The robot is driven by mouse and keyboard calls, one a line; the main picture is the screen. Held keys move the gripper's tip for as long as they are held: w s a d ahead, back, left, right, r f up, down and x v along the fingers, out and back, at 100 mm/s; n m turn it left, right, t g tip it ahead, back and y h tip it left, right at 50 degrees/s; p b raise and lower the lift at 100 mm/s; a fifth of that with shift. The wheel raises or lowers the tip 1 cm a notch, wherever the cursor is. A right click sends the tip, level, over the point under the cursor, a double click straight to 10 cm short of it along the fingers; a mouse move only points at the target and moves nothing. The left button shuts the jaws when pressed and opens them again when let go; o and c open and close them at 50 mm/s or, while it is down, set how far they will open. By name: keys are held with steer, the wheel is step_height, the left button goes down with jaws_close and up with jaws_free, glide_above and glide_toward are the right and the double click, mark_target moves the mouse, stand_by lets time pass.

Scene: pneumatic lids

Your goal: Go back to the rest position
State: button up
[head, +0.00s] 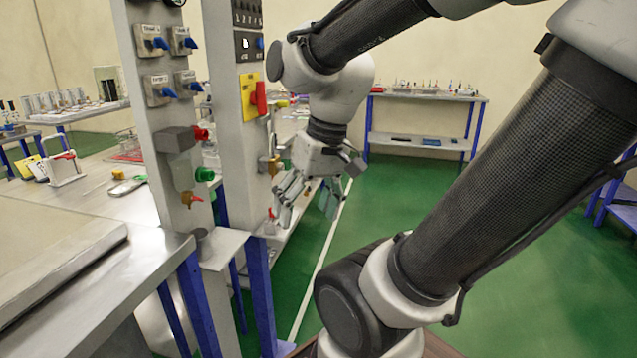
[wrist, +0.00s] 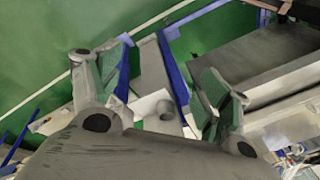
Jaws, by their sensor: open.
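My gripper (head: 308,200) hangs in the middle of the head view, to the right of the grey panel post (head: 240,170). Its fingers point down and are spread apart, with nothing between them. In the wrist view my gripper (wrist: 165,90) shows both green-padded fingers wide apart. Between and beyond them are a pale narrow surface with a small round grey part (wrist: 165,108), blue table legs (wrist: 172,70) and green floor. A small red-handled valve (head: 271,214) sits on the post close to the left finger; whether they touch I cannot tell.
A second panel post (head: 165,120) carries blue-handled valves (head: 158,43), a red knob (head: 200,134) and a green knob (head: 204,174). A yellow plate with a red switch (head: 258,98) is above my gripper. Metal benches (head: 60,250) stand left. Green floor (head: 400,190) is open right.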

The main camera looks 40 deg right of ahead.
steer(key=d+r+t, duration=0.1)
steer(key=d+r+n+h, duration=0.1)
steer(key=d+r+t, duration=0.1)
steer(key=r, duration=0.1)
steer(key=shift+w+t+h, duration=0.2)
steer(key=shift+t+h, duration=0.1)
steer(key=shift+h, duration=0.1)
stand_by(1.6)
